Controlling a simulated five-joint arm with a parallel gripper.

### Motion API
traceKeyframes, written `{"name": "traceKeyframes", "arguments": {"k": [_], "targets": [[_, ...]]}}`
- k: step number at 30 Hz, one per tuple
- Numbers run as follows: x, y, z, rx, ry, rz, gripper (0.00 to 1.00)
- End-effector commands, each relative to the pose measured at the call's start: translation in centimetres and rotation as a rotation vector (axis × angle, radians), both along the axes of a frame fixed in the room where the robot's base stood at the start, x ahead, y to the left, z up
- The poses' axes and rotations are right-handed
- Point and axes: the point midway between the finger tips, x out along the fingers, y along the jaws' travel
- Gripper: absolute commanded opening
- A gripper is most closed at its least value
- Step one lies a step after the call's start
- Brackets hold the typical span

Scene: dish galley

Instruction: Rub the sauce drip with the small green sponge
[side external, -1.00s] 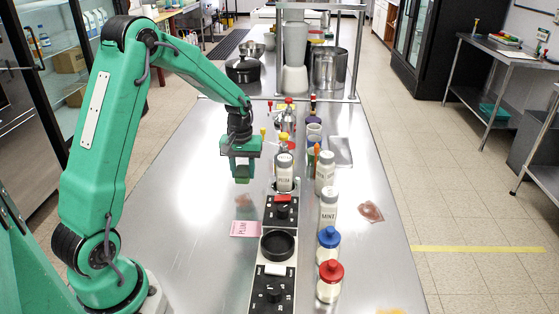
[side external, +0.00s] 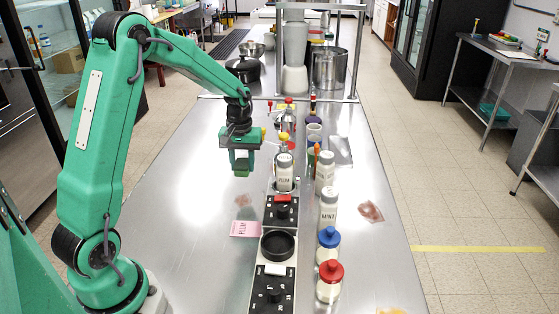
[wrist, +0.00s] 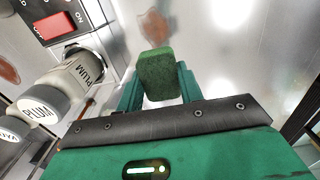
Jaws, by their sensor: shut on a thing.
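My gripper (side external: 241,163) is shut on the small green sponge (wrist: 157,75) and holds it above the steel counter, left of the plum shaker. The sponge also shows low between the fingers in the side view (side external: 241,170). A reddish-brown smear (side external: 244,200) lies on the counter below and nearer the side camera than the sponge, just beyond the pink PLUM card (side external: 245,229). In the wrist view this smear (wrist: 153,24) shows past the sponge's far end, partly hidden by it. The sponge appears apart from the counter.
The plum shaker (side external: 284,172) stands close right of my gripper, by a black control strip (side external: 281,213). The mint shaker (side external: 328,208) and blue-capped and red-capped jars stand farther right. The counter's left side is clear.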

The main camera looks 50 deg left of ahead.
Motion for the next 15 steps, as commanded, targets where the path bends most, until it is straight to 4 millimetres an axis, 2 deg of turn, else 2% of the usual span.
{"name": "traceKeyframes", "arguments": {"k": [7,15], "targets": [[0.0,0.0,-0.5,0.000,0.001,0.000,0.18],[-0.1,0.0,-2.7,-0.001,0.003,0.000,0.18]]}}
